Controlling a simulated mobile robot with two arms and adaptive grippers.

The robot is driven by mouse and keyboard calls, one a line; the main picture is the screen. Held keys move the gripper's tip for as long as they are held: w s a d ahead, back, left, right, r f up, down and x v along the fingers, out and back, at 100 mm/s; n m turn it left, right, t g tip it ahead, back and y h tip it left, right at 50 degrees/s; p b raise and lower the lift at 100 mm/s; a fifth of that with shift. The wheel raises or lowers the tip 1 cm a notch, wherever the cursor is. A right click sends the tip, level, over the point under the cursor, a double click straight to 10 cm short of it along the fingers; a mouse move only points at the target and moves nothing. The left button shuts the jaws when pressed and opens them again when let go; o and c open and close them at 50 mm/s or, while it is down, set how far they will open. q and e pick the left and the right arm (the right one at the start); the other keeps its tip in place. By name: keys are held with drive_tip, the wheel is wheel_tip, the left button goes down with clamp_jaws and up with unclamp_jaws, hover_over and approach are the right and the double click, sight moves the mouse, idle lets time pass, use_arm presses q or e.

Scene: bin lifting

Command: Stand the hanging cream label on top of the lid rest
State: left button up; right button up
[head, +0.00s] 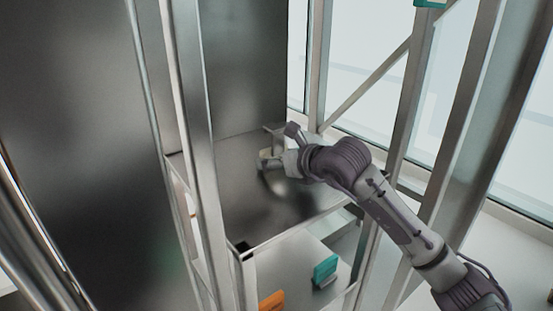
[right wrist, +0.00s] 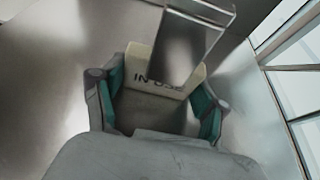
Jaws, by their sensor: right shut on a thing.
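My right gripper (head: 268,164) is over the upper metal shelf in the head view, small and partly hidden by its own wrist. In the right wrist view its teal-padded fingers (right wrist: 160,98) are shut on the cream label (right wrist: 140,68), which reads "IN USE". A grey metal bracket, which looks like the lid rest (right wrist: 192,38), stands just beyond and covers part of the label's upper edge. Whether the label touches it I cannot tell. In the head view a pale piece, likely this rest (head: 275,127), shows behind the gripper. My left gripper is not in view.
The upper shelf (head: 240,205) is otherwise bare near the gripper. Metal posts (head: 205,150) stand at left and right of it. A teal block (head: 325,268) and an orange block (head: 271,300) are on the shelf below. Windows lie to the right.

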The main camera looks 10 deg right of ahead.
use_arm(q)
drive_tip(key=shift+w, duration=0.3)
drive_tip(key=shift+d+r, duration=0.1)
use_arm(e)
drive_tip(key=o, duration=1)
drive_tip(key=shift+r, duration=0.15)
drive_tip(key=p+v, duration=0.1)
drive_tip(key=v, duration=1.1)
drive_tip(key=shift+d, duration=0.1)
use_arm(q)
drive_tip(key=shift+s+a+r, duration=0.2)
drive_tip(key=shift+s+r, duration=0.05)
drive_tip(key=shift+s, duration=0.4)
